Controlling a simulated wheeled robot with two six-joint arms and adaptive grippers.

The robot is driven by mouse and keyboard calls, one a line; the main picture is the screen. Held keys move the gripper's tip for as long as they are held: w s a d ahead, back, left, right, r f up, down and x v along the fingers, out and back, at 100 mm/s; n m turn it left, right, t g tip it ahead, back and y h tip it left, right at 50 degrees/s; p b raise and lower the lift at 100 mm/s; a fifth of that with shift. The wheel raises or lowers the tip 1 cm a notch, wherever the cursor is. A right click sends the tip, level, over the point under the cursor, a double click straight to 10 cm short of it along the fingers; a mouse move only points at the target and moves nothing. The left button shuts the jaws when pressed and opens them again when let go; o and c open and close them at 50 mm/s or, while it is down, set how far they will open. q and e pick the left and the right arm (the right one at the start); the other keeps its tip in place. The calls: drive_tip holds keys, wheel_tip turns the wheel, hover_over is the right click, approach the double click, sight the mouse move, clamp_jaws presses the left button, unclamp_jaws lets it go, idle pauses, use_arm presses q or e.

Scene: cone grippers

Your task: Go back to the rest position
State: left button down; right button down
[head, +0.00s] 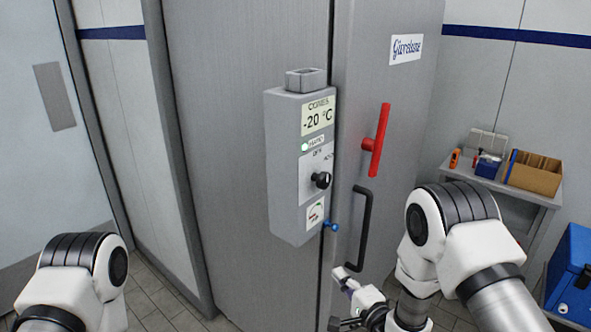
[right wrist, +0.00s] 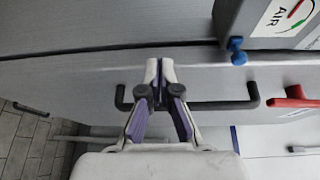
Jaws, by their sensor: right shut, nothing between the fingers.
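My right gripper (head: 343,277) is low in front of the grey cold-room door, just below the black door handle (head: 360,230). In the right wrist view my right gripper (right wrist: 160,68) has its two fingertips close together, with nothing between them. The black handle (right wrist: 225,106) passes behind the fingers there; I cannot tell whether they touch it. Of my left arm, only an upper part shows at the lower left of the head view. My left gripper is outside the picture.
A grey control box (head: 283,170) with a -20 °C display and black knob (head: 321,180) juts out beside the door edge. A blue pin (head: 331,226) and red lever (head: 376,142) also stick out. At right are a shelf with a cardboard box (head: 534,173) and a blue case (head: 573,270).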

drive_tip(key=s+d+f+n+g+h, duration=0.1)
drive_tip(key=s+d+f+g+h, duration=0.25)
drive_tip(key=s+f, duration=0.6)
drive_tip(key=s+d+f+n+g+h, duration=0.2)
drive_tip(key=s+d+f+g, duration=0.25)
drive_tip(key=s+f, duration=0.55)
drive_tip(key=s+d+f+n+g+h, duration=0.1)
drive_tip(key=s+n+g, duration=0.7)
drive_tip(key=s, duration=1)
drive_tip(key=d+n, duration=0.1)
drive_tip(key=n, duration=0.1)
drive_tip(key=shift+s+f+n, duration=0.25)
drive_tip(key=shift+s+n, duration=0.05)
drive_tip(key=shift+s, duration=0.05)
